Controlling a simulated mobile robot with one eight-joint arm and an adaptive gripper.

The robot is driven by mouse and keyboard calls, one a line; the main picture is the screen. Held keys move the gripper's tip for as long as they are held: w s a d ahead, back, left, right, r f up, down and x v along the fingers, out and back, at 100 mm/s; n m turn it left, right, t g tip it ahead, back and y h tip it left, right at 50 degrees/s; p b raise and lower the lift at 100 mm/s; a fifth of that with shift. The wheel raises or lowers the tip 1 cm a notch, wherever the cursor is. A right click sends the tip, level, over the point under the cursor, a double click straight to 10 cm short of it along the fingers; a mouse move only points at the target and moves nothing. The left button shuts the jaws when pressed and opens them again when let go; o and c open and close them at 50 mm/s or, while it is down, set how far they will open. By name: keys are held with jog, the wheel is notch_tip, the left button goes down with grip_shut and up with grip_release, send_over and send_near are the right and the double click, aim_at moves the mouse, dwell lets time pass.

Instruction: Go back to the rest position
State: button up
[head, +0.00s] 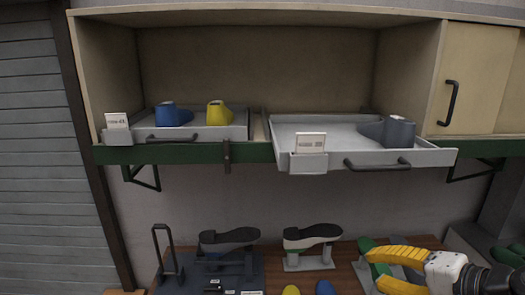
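My gripper (377,269) is at the bottom right of the head view, reaching in from the right over the wooden bench. Its two yellow fingers are spread apart, with a gap between them. Green parts (368,244) show beside and between the fingers, above a grey stand; I cannot tell whether the fingers touch them. I see no thing clearly held. The rest of my arm is mostly out of view.
The left tray (208,133) holds a blue last (172,115) and a yellow last (217,113). The pulled-out right tray (340,133) holds a grey last (398,132). Black-soled shoe forms (230,237) (312,233) stand on the bench. Wall space between shelf and bench is clear.

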jog(key=s+a+f+n+g+h+b, duration=0.1)
jog(key=f+n+b, duration=0.4)
jog(key=f+b, duration=0.7)
jog(key=s+a+f+n+g+h+b, duration=0.2)
jog(key=f+b, duration=1.1)
jog(key=f, duration=1)
jog(key=s+a+n+h, duration=0.1)
jog(key=s+n+h, duration=0.1)
jog(key=n, duration=0.1)
jog(key=shift+s+a+f+n+h, duration=0.2)
jog(key=shift+f+n+h, duration=0.1)
jog(key=shift+h, duration=0.1)
jog(key=shift+r, duration=0.1)
